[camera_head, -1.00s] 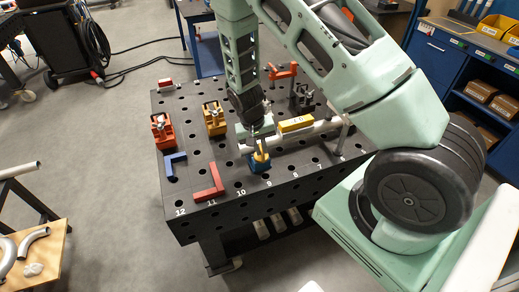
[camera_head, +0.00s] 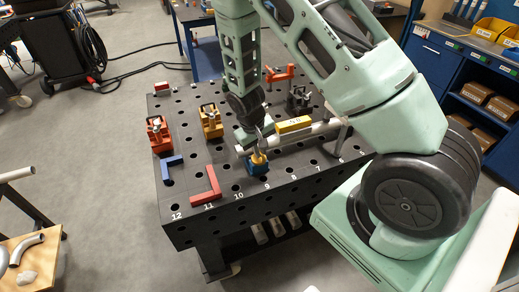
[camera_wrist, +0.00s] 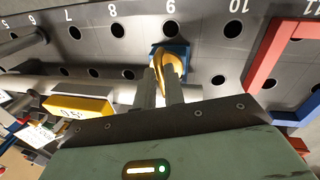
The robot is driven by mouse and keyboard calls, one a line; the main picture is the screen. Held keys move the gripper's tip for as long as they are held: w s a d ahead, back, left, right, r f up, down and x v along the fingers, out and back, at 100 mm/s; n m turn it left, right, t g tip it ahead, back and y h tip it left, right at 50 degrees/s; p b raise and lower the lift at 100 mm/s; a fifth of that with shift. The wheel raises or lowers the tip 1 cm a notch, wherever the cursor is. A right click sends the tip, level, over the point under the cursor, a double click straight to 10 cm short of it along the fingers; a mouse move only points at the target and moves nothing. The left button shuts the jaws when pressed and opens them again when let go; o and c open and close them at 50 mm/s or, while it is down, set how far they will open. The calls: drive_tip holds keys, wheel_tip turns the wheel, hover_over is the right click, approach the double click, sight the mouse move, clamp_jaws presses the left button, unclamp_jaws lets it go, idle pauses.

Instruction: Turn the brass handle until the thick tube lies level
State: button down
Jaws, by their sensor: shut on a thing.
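The brass handle (camera_head: 258,157) stands on a small blue clamp (camera_head: 258,168) near the table's front edge. It also shows in the wrist view (camera_wrist: 174,60), as a rounded golden piece over the blue base. My gripper (camera_head: 259,146) is shut on the handle from above; in the wrist view its two fingers (camera_wrist: 161,86) lie close together against it. The thick grey tube (camera_head: 316,133) runs rightward from near the gripper; its left part is partly hidden by my gripper. A yellow block (camera_head: 294,124) sits at the tube, with a small display in the wrist view (camera_wrist: 78,107) seeming to read 0.5°.
The dark, holed table (camera_head: 225,180) carries a red angle piece (camera_head: 208,190), a blue angle piece (camera_head: 170,168), a red clamp (camera_head: 157,131), a yellow clamp (camera_head: 210,120) and a black clamp (camera_head: 298,98). The front strip around the numbers is mostly clear.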

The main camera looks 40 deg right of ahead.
drive_tip(key=c, duration=1.5)
unclamp_jaws()
drive_tip(key=a+r+b, duration=0.1)
drive_tip(key=r, duration=0.4)
drive_tip(key=a+r+b, duration=0.1)
drive_tip(key=r, duration=0.5)
drive_tip(key=a+r+b, duration=0.1)
drive_tip(key=r, duration=0.5)
drive_tip(key=shift+w+a+r+b, duration=0.1)
drive_tip(key=shift+w+a+b, duration=0.1)
drive_tip(key=shift+b, duration=0.1)
drive_tip(key=s+a+n+y+b, duration=0.1)
drive_tip(key=s+a+n, duration=0.1)
drive_tip(key=s+a, duration=0.4)
drive_tip(key=s+a+n+y+b, duration=0.1)
drive_tip(key=s+a+n, duration=0.15)
drive_tip(key=a, duration=0.55)
drive_tip(key=s+a+n, duration=0.1)
drive_tip(key=s+a, duration=0.1)
drive_tip(key=s, duration=0.3)
drive_tip(key=s+a+n+b, duration=0.1)
drive_tip(key=s+a+n, duration=0.1)
drive_tip(key=s, duration=0.3)
drive_tip(key=s+a+f+n+b, duration=0.1)
drive_tip(key=s+a, duration=0.1)
drive_tip(key=s, duration=0.3)
drive_tip(key=shift+a+n+y, duration=0.25)
drive_tip(key=shift+a+y, duration=0.05)
drive_tip(key=shift+y, duration=0.1)
